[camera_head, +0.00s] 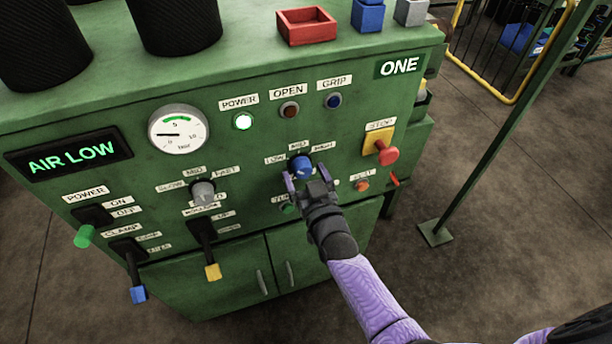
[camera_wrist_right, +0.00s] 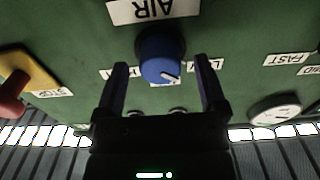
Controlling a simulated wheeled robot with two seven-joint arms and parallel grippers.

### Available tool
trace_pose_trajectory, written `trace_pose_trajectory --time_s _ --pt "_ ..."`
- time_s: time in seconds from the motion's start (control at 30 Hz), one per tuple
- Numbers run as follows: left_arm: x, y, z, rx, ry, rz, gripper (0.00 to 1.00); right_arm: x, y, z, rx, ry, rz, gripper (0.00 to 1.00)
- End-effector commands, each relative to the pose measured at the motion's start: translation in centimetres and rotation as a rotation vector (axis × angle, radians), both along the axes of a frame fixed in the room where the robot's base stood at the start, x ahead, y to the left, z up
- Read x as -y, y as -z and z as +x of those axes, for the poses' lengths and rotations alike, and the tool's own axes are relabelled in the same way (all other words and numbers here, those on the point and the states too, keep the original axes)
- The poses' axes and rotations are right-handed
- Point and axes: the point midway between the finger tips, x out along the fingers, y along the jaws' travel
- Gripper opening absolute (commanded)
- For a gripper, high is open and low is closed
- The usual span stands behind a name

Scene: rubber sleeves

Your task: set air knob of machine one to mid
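The green machine marked ONE (camera_head: 400,66) fills the head view. Its blue air knob (camera_head: 301,162) sits on the front panel under LOW, MID and HIGH labels. In the right wrist view, the air knob (camera_wrist_right: 161,56) appears upside down with its AIR label (camera_wrist_right: 153,9); its white pointer slants to the lower right, seemingly between LOW and MID. My right gripper (camera_head: 306,178) is open in front of the knob, fingers spread either side of it with visible gaps. The display (camera_head: 70,153) reads AIR LOW. The gauge (camera_head: 178,130) needle points left. My left gripper is not in view.
A grey speed knob (camera_head: 203,191) is left of the air knob. A red stop button (camera_head: 387,154) on a yellow base is to the right. Yellow (camera_head: 212,271), blue (camera_head: 138,294) and green (camera_head: 85,236) tipped levers stick out at lower left.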

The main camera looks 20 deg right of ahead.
Motion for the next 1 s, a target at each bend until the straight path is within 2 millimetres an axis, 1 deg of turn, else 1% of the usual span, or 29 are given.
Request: trace_pose_trajectory --time_s 0.03,0.07,0.1,0.17,0.2,0.37,0.4,0.43,0.73,0.87,1.0 --pt "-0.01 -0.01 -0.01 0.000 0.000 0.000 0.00 0.00 0.00 -0.01 0.000 0.000 0.000 0.80" --pt "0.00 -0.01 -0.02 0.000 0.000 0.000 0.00 0.00 0.00 -0.02 0.000 0.000 0.000 0.73" --pt "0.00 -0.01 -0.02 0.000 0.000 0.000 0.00 0.00 0.00 -0.02 0.000 0.000 0.000 0.65" --pt "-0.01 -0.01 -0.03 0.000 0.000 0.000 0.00 0.00 0.01 -0.02 0.000 0.000 0.000 0.52" --pt "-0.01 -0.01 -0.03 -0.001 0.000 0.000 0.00 0.01 0.01 -0.03 0.000 0.000 0.000 0.44" --pt "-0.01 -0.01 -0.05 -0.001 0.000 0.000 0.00 0.01 0.02 -0.04 0.000 0.000 0.000 0.10" --pt "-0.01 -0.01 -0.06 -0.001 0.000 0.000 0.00 0.01 0.02 -0.04 0.000 0.000 0.000 0.01" --pt "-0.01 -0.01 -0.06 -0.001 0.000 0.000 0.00 0.01 0.02 -0.04 0.000 0.000 0.000 0.00" --pt "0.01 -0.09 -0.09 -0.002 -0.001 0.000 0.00 0.02 0.00 -0.04 -0.002 0.000 0.052 0.00" --pt "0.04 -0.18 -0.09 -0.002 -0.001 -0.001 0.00 0.01 -0.01 -0.04 -0.004 -0.001 0.126 0.00" --pt "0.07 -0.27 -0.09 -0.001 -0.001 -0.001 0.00 0.00 0.01 -0.04 -0.009 -0.001 0.240 0.00"
